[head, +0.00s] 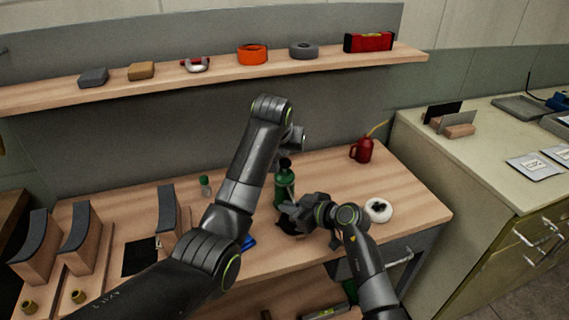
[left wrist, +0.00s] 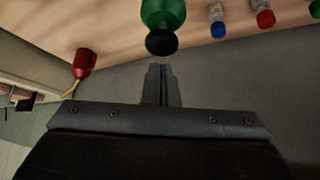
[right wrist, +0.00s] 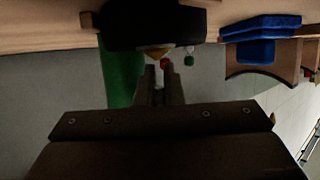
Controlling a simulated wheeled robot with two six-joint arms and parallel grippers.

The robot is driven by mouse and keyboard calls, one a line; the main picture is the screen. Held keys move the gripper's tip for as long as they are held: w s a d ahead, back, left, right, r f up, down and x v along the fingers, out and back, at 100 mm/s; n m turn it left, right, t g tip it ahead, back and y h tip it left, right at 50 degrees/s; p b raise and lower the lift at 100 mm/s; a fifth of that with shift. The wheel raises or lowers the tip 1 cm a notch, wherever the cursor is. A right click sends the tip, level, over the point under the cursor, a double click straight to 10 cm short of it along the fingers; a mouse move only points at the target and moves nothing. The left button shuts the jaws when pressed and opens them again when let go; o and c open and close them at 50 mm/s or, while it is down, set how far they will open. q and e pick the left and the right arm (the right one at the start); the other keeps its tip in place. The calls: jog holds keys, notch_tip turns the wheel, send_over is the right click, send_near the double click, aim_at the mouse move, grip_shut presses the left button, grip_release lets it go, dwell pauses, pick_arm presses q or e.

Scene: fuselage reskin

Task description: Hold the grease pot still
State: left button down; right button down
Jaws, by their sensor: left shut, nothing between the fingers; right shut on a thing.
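The grease pot appears to be the dark pot (head: 290,228) on the workbench, partly hidden under my right gripper (head: 285,208). In the right wrist view the black pot (right wrist: 150,28) sits just beyond the fingertips (right wrist: 160,70), with a small yellow patch at its edge. My right gripper is shut on it, though the exact contact is dark. A green bottle with a black top (head: 285,188) stands right behind the pot. My left gripper (head: 298,138) is shut and empty above this bottle. In the left wrist view the black top (left wrist: 162,42) is just beyond the fingertips (left wrist: 161,68).
A red oil can (head: 363,150) stands at the back right, and a white round item (head: 379,210) lies right of my right gripper. Curved blocks (head: 82,240) stand on the left. A shelf (head: 215,72) runs above the bench. The bench's right end is mostly clear.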

pick_arm(q)
jog(key=shift+f, duration=0.2)
dwell(0.5)
jog(key=shift+f, duration=0.85)
jog(key=shift+r, duration=1.1)
jog(key=shift+r, duration=2.55)
